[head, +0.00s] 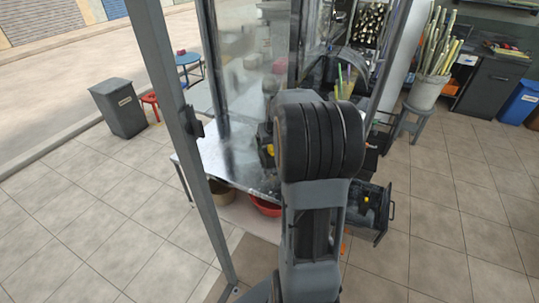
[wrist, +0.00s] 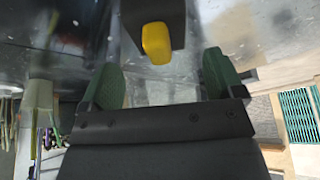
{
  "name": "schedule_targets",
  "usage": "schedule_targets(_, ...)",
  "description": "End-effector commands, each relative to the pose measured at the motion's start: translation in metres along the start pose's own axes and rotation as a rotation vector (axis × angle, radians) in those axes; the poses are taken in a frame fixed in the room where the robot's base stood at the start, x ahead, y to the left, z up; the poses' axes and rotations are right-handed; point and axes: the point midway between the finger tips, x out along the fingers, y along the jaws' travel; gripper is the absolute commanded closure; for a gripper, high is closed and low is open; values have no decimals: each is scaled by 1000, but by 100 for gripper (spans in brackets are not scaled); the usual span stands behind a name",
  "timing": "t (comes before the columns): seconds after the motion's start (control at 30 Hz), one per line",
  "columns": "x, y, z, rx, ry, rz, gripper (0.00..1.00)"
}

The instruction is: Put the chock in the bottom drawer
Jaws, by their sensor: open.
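In the wrist view my gripper (wrist: 163,75) is open, with its two green fingers apart and nothing between them. A dark block with a yellow end (wrist: 156,43) is just beyond the fingers; I cannot tell whether it is the chock. In the head view a small dark and yellow thing (head: 269,149) shows at the left edge of my arm, above the metal table. An open dark drawer (head: 380,226) sticks out right of my arm, with a small yellow thing (head: 365,199) in or at it. My arm hides my gripper and part of the drawer there.
The metal table (head: 222,166) stands behind clear panels and grey posts (head: 180,120). A red basin (head: 265,206) is under it. A bucket of cane (head: 427,90) stands on a stool at the back right. The tiled floor at right is clear.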

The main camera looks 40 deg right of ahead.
Motion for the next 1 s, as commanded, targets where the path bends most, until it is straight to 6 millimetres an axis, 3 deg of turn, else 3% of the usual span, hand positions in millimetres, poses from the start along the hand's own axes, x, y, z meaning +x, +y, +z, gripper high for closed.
schedule_targets(0.3, 38, -2, 0, 0, -2, -1, 13)
schedule_targets(0.63, 42, -2, -1, 0, 0, 0, 13)
schedule_targets(1.0, 42, -2, 0, 0, 0, 0, 48)
